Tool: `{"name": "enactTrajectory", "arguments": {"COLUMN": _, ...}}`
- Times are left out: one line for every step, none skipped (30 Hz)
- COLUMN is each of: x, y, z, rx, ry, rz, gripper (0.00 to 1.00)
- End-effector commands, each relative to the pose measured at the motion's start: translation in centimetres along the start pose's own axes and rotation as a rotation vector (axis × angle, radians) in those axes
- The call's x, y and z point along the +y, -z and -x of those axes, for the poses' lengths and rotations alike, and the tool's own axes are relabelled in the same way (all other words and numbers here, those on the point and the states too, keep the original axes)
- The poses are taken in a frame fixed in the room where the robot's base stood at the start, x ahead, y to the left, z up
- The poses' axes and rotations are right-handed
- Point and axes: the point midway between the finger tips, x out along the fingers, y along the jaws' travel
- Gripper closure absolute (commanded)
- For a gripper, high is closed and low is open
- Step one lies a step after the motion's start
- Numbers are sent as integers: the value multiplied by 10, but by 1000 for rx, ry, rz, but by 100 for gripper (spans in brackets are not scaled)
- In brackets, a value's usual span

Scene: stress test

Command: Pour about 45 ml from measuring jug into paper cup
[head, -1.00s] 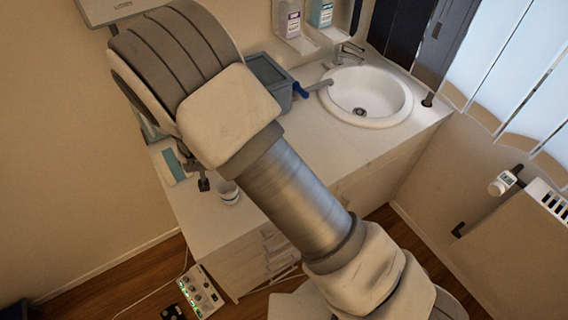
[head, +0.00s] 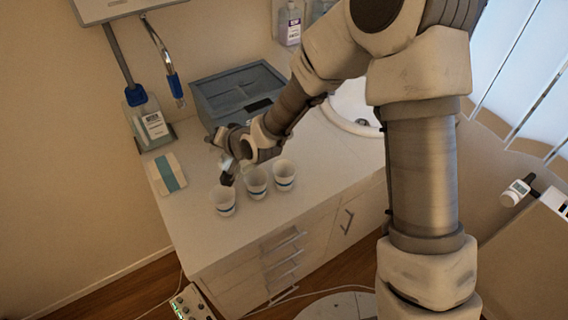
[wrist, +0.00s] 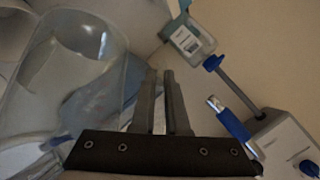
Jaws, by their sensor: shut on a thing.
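The clear measuring jug (wrist: 72,95) fills the left of the wrist view, beside my gripper (wrist: 165,90). My gripper is shut on it, apparently at the handle; the grip point is hard to make out. In the head view my gripper (head: 226,162) is low over the counter, by the paper cups, and the jug is mostly hidden behind it. Any liquid level cannot be made out.
A grey-blue bin (head: 240,92) stands behind my gripper. A labelled bottle (head: 154,126) in a holder and a white packet with a teal stripe (head: 168,174) are at the left. The sink (head: 352,105) is partly hidden by my arm. The counter's front (head: 215,240) is clear.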

Motion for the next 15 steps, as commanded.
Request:
{"name": "enactTrajectory", "arguments": {"x": -1, "y": 6, "z": 5, "rx": -1, "ry": 24, "rz": -32, "gripper": 100}}
{"name": "enactTrajectory", "arguments": {"x": -1, "y": 7, "z": 6, "rx": -3, "ry": 41, "rz": -47, "gripper": 100}}
{"name": "enactTrajectory", "arguments": {"x": 0, "y": 10, "z": 8, "rx": -5, "ry": 67, "rz": -74, "gripper": 100}}
{"name": "enactTrajectory", "arguments": {"x": 1, "y": 12, "z": 10, "rx": -7, "ry": 92, "rz": -103, "gripper": 100}}
{"name": "enactTrajectory", "arguments": {"x": 1, "y": 9, "z": 8, "rx": -8, "ry": 94, "rz": -96, "gripper": 100}}
{"name": "enactTrajectory", "arguments": {"x": 0, "y": 8, "z": 7, "rx": -8, "ry": 99, "rz": -95, "gripper": 100}}
{"name": "enactTrajectory", "arguments": {"x": 0, "y": 8, "z": 7, "rx": -8, "ry": 102, "rz": -98, "gripper": 100}}
{"name": "enactTrajectory", "arguments": {"x": 0, "y": 8, "z": 7, "rx": -8, "ry": 104, "rz": -100, "gripper": 100}}
{"name": "enactTrajectory", "arguments": {"x": 1, "y": 8, "z": 7, "rx": -8, "ry": 108, "rz": -104, "gripper": 100}}
{"name": "enactTrajectory", "arguments": {"x": 1, "y": 8, "z": 7, "rx": -9, "ry": 111, "rz": -106, "gripper": 100}}
{"name": "enactTrajectory", "arguments": {"x": 2, "y": 8, "z": 7, "rx": -9, "ry": 113, "rz": -108, "gripper": 100}}
{"name": "enactTrajectory", "arguments": {"x": 2, "y": 9, "z": 8, "rx": -10, "ry": 116, "rz": -112, "gripper": 100}}
{"name": "enactTrajectory", "arguments": {"x": 2, "y": 9, "z": 8, "rx": -10, "ry": 118, "rz": -114, "gripper": 100}}
{"name": "enactTrajectory", "arguments": {"x": 2, "y": 9, "z": 8, "rx": -10, "ry": 120, "rz": -118, "gripper": 100}}
{"name": "enactTrajectory", "arguments": {"x": 3, "y": 10, "z": 9, "rx": -10, "ry": 124, "rz": -123, "gripper": 100}}
